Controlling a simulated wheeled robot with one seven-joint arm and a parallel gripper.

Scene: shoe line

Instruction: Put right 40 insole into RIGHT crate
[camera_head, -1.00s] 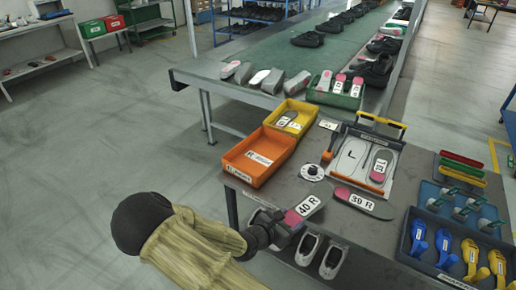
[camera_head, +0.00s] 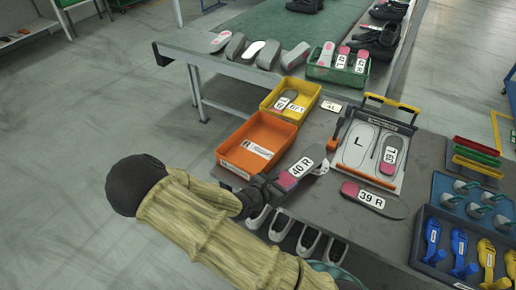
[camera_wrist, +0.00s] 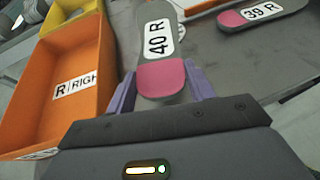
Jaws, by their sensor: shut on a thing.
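My gripper (camera_wrist: 163,88) is shut on the pink heel of a grey insole labelled 40 R (camera_wrist: 158,38). In the head view the 40 R insole (camera_head: 309,162) is held out over the table, right of the orange crate. The orange crate (camera_head: 233,158) has a white label starting with R; in the wrist view the crate (camera_wrist: 20,138) lies left of my gripper and its label reads RIGHT. Its visible floor holds only the label. Whether the insole touches the table is unclear.
A 39 R insole (camera_head: 372,200) lies to the right. A yellow crate (camera_head: 268,103) with insoles stands behind the orange one. A board (camera_head: 352,174) with an L outline and an insole lies on the table. Shoes (camera_head: 308,241) sit below the near edge.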

